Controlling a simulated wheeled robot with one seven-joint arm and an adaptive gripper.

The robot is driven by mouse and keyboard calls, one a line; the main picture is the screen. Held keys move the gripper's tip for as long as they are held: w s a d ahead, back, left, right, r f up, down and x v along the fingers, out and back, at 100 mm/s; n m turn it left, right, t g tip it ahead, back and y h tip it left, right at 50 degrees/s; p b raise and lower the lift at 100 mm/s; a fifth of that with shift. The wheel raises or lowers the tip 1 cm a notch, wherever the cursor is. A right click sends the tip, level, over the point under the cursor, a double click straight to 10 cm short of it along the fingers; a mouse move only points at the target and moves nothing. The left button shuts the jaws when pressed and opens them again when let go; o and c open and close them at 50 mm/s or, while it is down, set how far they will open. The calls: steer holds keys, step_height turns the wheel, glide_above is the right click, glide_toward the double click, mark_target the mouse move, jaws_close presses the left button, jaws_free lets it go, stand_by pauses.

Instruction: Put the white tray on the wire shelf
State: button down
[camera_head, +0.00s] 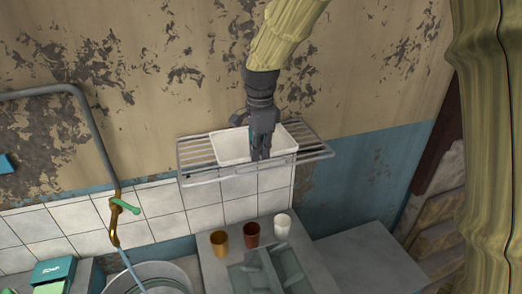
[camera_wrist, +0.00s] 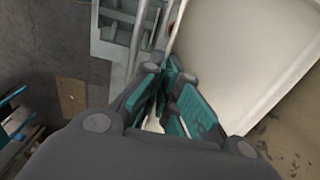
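The white tray (camera_head: 284,139) is at the wire shelf (camera_head: 193,153) on the wall in the head view, lying within the shelf's outline and roughly level. I cannot tell whether its base touches the wires. My gripper (camera_head: 260,153) points down at the tray's front wall, near its middle. In the wrist view the fingers (camera_wrist: 171,82) are close together, with the tray's rim between them, and the tray (camera_wrist: 235,50) fills the right side. My gripper hides part of the tray's front.
Below the shelf, a counter holds a yellow cup (camera_head: 219,243), a brown cup (camera_head: 252,235), a white cup (camera_head: 282,226) and a grey-green rack (camera_head: 268,273). A pipe with a green-handled tap (camera_head: 124,206) and a basin stand left. Bare wall lies right of the shelf.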

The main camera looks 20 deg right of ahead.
steer(key=shift+w+f, duration=0.2)
steer(key=shift+w, duration=0.15)
steer(key=c, duration=1.9)
jaws_free()
steer(key=shift+o, duration=1.3)
steer(key=shift+s+r, duration=0.15)
steer(key=shift+s, duration=0.15)
steer(key=shift+w+d, duration=0.1)
steer(key=shift+w, duration=0.1)
step_height(320, 180, up, 12)
steer(key=b, duration=0.5)
steer(key=shift+s, duration=0.25)
